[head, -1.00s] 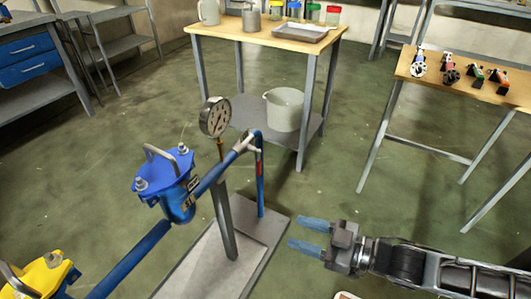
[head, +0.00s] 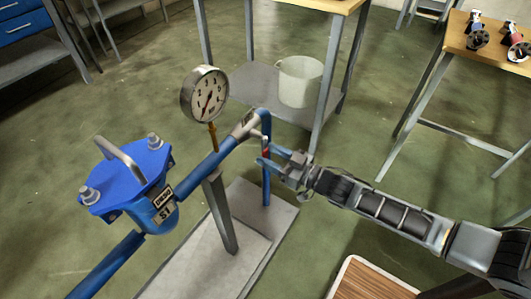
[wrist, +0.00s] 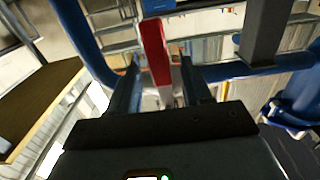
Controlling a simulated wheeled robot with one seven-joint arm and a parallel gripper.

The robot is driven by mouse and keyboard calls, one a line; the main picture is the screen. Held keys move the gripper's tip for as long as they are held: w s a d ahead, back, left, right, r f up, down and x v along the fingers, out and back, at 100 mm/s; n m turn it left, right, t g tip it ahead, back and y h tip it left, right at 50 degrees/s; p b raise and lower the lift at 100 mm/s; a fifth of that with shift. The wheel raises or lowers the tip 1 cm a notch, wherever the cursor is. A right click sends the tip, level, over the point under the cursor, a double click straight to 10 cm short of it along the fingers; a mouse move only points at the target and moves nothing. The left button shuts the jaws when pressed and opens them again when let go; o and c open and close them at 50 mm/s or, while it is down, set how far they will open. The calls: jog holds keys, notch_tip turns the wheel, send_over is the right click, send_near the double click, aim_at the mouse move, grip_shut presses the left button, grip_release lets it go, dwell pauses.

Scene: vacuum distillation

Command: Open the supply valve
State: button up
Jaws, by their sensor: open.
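The supply valve appears to be the small valve with a red lever (head: 265,146) on the blue pipe's vertical end section. My gripper (head: 268,157) is open beside the pipe, reaching in from the right. In the wrist view my gripper (wrist: 160,80) has one finger on each side of the lever's end. I cannot tell whether either finger touches it. The valve body is partly hidden by my gripper in the head view.
A pressure gauge (head: 205,94) stands on the blue pipe (head: 215,165), left of my gripper. A blue strainer marked S1 (head: 130,182) is further left. The grey stand base (head: 262,222) lies below.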

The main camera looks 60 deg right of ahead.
jog(key=shift+w+a, duration=0.1)
jog(key=shift+w, duration=1)
grip_shut()
